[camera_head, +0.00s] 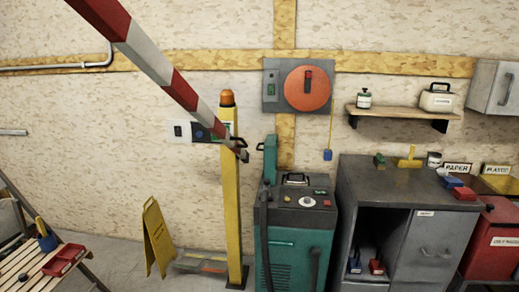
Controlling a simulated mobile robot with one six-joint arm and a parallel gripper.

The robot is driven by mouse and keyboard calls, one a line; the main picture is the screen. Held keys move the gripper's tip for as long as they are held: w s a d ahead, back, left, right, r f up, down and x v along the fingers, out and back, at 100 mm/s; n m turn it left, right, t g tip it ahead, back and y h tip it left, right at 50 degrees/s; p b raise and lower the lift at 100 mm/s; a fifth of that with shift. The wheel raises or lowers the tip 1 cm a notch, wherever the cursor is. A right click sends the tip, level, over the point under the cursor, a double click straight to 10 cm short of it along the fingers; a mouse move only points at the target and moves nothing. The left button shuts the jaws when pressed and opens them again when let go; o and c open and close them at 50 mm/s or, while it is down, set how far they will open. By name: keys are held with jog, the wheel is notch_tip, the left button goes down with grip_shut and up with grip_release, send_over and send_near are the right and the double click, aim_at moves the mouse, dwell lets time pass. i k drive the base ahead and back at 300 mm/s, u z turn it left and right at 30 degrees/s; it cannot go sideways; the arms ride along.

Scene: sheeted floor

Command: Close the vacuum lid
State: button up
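The vacuum (290,245) looks to be the teal floor machine with a dark grey top, standing against the back wall, right of the yellow post. A narrow teal panel (270,159) stands upright at the top's left rear edge. It looks like the lid, raised and seen nearly edge-on. The grey top shows a black handle, a round dial and small red and green parts. A dark hose or strap hangs down the front. My gripper is not seen in this view.
A yellow post (231,205) with an orange lamp and a red-and-white barrier arm (150,56) stand left of the vacuum. A yellow floor sign (158,238) is further left. A grey cabinet (425,245) stands close at right. A slatted bench (40,262) is at lower left.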

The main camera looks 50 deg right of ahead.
aim_at(270, 149)
jog(key=z, duration=0.1)
jog(key=i, duration=1)
jog(key=u, duration=0.05)
